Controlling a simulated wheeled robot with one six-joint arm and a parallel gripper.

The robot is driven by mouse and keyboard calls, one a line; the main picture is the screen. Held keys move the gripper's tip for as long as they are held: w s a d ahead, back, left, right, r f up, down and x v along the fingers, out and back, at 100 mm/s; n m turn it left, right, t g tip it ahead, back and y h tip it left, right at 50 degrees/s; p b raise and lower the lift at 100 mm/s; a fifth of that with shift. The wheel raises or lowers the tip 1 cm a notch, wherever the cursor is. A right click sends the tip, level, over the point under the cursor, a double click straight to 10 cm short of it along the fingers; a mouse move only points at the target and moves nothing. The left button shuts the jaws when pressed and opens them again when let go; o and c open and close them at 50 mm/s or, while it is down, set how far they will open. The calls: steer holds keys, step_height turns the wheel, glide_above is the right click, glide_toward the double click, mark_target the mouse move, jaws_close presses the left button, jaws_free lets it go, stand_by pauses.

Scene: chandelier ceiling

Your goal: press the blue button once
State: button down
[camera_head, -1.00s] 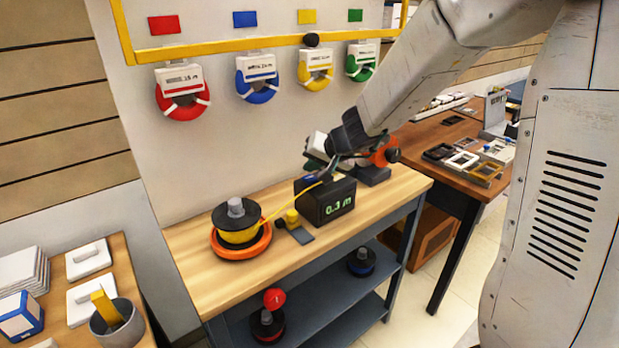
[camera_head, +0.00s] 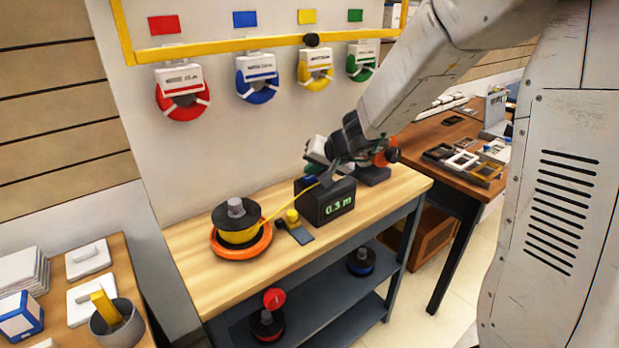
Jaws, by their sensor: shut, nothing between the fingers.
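A black meter box (camera_head: 338,205) with a green display reading 0.3 m stands on the wooden workbench. A small blue patch, which looks like the blue button (camera_head: 309,179), shows at the left of the box's top, partly hidden by my gripper. My gripper (camera_head: 324,181) is shut and empty, pointing down just over the box's top beside the blue patch. I cannot tell whether its tips touch the button. A yellow strand (camera_head: 285,205) runs from a yellow spool (camera_head: 238,232) on an orange base to the box.
A small yellow-topped device (camera_head: 293,220) sits left of the box. Orange and dark equipment (camera_head: 378,165) stands behind, partly hidden by my arm. Coloured coils (camera_head: 257,80) hang on the wall. The bench's front left (camera_head: 215,290) is clear.

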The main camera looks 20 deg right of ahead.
mark_target(312, 179)
steer(key=shift+f, duration=0.5)
stand_by(0.6)
steer(key=shift+r, duration=0.95)
steer(key=shift+r, duration=2.5)
